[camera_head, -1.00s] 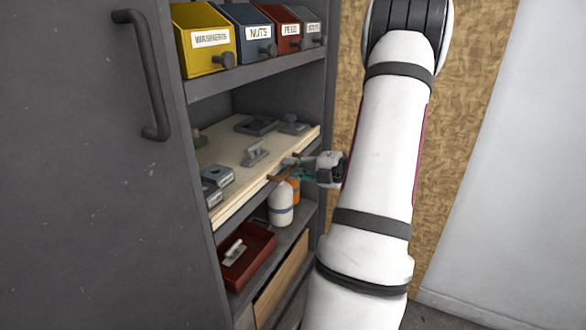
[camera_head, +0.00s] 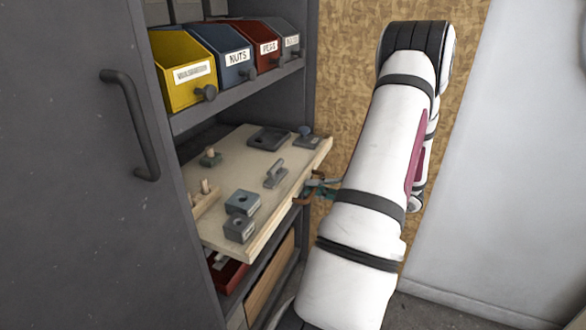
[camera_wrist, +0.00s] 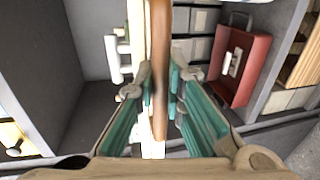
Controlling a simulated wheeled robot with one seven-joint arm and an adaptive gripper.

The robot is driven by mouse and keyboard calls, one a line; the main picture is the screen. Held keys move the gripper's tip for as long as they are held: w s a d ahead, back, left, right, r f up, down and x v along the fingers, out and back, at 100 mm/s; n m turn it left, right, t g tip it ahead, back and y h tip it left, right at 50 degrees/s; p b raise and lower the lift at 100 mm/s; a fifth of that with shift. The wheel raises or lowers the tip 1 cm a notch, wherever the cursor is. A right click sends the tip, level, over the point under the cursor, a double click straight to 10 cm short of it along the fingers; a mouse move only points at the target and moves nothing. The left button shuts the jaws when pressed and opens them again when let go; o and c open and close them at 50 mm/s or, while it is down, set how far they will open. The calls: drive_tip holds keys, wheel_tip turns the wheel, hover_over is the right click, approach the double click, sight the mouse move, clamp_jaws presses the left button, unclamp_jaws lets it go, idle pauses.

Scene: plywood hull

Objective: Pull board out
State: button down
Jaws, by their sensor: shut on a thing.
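The pale wooden board (camera_head: 228,173) juts out of the middle level of the dark grey cabinet, with several grey metal blocks and small fittings standing on it. A brown handle (camera_wrist: 159,60) runs along its front edge. My gripper (camera_head: 318,188) is at that front edge, partly hidden behind my arm in the head view. In the wrist view my gripper (camera_wrist: 160,95) has its teal-lined fingers on both sides of the brown handle and is shut on it. The board's back end is hidden inside the cabinet.
Yellow, blue, red and grey labelled bins (camera_head: 233,52) stand on the shelf above. A red tray (camera_wrist: 240,60) sits below the board. A closed grey door with a bar handle (camera_head: 131,125) is at left. Bare floor lies at lower right.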

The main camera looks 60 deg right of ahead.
drive_tip(key=f+p+v, duration=0.1)
drive_tip(key=p+v, duration=0.1)
drive_tip(key=v, duration=0.5)
drive_tip(key=f+p+v, duration=0.2)
drive_tip(key=p+v, duration=0.1)
drive_tip(key=v, duration=0.4)
drive_tip(key=shift+s+p, duration=0.3)
drive_tip(key=shift+d, duration=0.1)
drive_tip(key=c, duration=1.9)
unclamp_jaws()
drive_tip(key=shift+c, duration=0.2)
drive_tip(key=v, duration=1.2)
drive_tip(key=shift+d, duration=0.15)
